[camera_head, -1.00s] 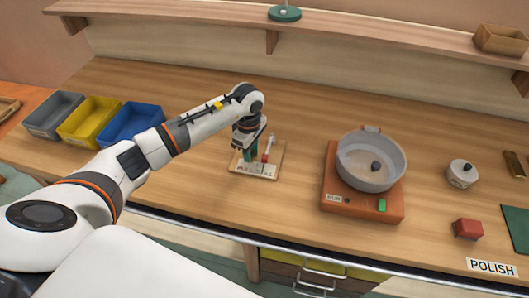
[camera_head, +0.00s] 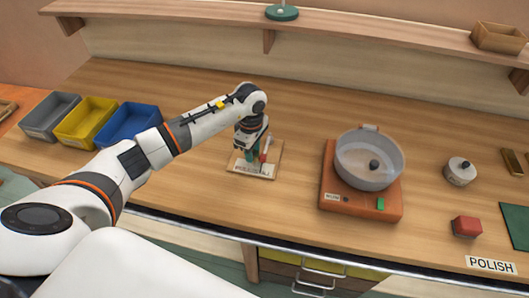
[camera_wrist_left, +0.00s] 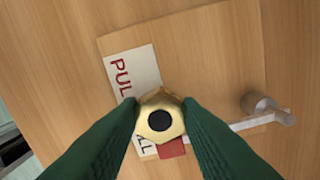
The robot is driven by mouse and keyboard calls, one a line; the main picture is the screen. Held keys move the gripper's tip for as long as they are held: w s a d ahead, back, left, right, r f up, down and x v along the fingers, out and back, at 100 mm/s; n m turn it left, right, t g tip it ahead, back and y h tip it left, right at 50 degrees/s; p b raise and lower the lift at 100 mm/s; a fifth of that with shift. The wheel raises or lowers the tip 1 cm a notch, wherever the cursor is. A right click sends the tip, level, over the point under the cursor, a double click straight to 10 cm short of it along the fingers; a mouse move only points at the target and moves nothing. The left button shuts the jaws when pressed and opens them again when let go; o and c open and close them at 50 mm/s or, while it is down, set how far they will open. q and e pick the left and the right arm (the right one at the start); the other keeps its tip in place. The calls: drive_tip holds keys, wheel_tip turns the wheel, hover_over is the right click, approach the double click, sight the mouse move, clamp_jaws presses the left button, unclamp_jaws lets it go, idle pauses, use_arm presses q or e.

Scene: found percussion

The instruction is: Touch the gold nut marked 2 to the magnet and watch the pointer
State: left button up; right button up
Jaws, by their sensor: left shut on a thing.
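My left gripper (camera_wrist_left: 161,118) is shut on a gold nut (camera_wrist_left: 150,100) with a dark round hole, held between its green fingers. No number shows on the nut's visible side. Below it in the left wrist view is a wooden board (camera_wrist_left: 205,75) with a white label (camera_wrist_left: 133,72) reading "PULL". A white pointer arm (camera_wrist_left: 248,124) runs from a grey post (camera_wrist_left: 258,103) towards a red block (camera_wrist_left: 172,149), partly hidden by the nut and fingers. I cannot tell whether nut and block touch. In the head view the gripper (camera_head: 252,158) is over the board (camera_head: 235,168), beside the pointer.
A hotplate (camera_head: 337,207) with a glass bowl (camera_head: 369,160) stands to the right. Grey, yellow and blue bins (camera_head: 129,122) stand to the left. A red block (camera_head: 466,226) and a lidded pot (camera_head: 460,171) are farther right. The bench between board and hotplate is clear.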

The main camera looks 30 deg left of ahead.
idle(0.7)
use_arm(q)
drive_tip(key=shift+s+a+b, duration=0.2)
drive_tip(key=shift+a+b, duration=0.05)
drive_tip(key=shift+a, duration=0.6)
drive_tip(key=shift+s+a+b, duration=0.2)
drive_tip(key=shift+a, duration=0.65)
idle(0.6)
drive_tip(key=shift+s+a+b, duration=0.2)
drive_tip(key=shift+a, duration=0.6)
drive_tip(key=shift+s+a+b, duration=0.2)
drive_tip(key=shift+a+b, duration=0.05)
drive_tip(key=shift+a, duration=0.55)
drive_tip(key=shift+s+a+b, duration=0.2)
drive_tip(key=shift+a, duration=0.6)
wheel_tip(320, 180, up, 8)
drive_tip(key=p, duration=0.4)
